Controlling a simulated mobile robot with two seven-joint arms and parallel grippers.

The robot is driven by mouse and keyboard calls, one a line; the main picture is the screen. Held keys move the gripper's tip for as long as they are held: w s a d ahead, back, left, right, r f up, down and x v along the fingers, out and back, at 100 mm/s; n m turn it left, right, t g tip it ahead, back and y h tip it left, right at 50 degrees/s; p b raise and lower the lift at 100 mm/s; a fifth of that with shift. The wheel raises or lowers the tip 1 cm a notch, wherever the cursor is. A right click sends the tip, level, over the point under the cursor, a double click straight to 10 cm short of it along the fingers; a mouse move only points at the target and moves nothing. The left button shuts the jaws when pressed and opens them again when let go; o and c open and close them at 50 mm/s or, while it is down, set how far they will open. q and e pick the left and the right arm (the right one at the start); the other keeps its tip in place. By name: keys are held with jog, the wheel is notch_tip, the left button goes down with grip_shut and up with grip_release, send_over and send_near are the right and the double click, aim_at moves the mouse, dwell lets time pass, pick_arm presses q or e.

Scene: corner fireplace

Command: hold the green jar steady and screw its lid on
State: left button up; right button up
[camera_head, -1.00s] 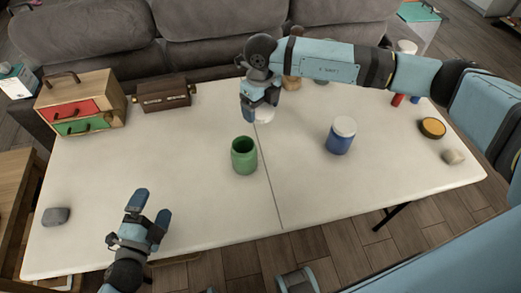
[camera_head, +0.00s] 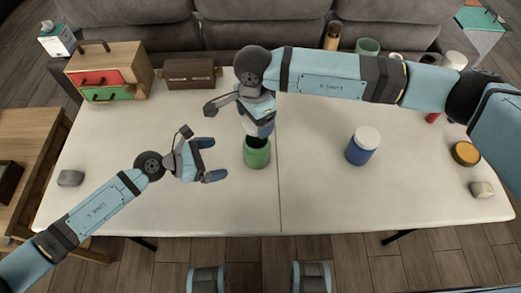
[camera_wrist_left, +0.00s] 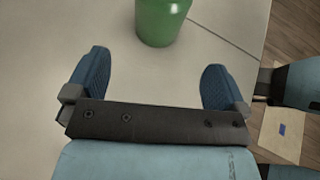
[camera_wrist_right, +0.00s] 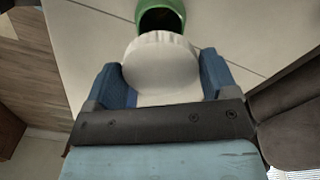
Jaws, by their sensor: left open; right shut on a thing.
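The green jar (camera_head: 257,155) stands upright and open on the white table, near its middle. It also shows in the left wrist view (camera_wrist_left: 161,20), ahead of the fingers, and in the right wrist view (camera_wrist_right: 160,14). My left gripper (camera_head: 212,160) is open and empty, to the left of the jar and apart from it, its fingers pointing at it. My right gripper (camera_head: 258,127) is shut on the white lid (camera_wrist_right: 160,58), holding it just behind and above the jar. In the head view the gripper mostly hides the lid (camera_head: 249,126).
A blue jar with a white lid (camera_head: 362,146) stands to the right. A wooden drawer box (camera_head: 108,75) and a dark brown box (camera_head: 190,73) are at the back left. A grey stone (camera_head: 70,178) lies at the left. An orange-topped round tin (camera_head: 466,153) is at the right.

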aim_at(257, 150)
pick_arm(q)
jog(key=x, duration=1.2)
jog(key=shift+r, duration=0.1)
jog(key=c, duration=1.2)
jog(key=shift+c, duration=0.2)
pick_arm(e)
jog(key=shift+f, duration=2.5)
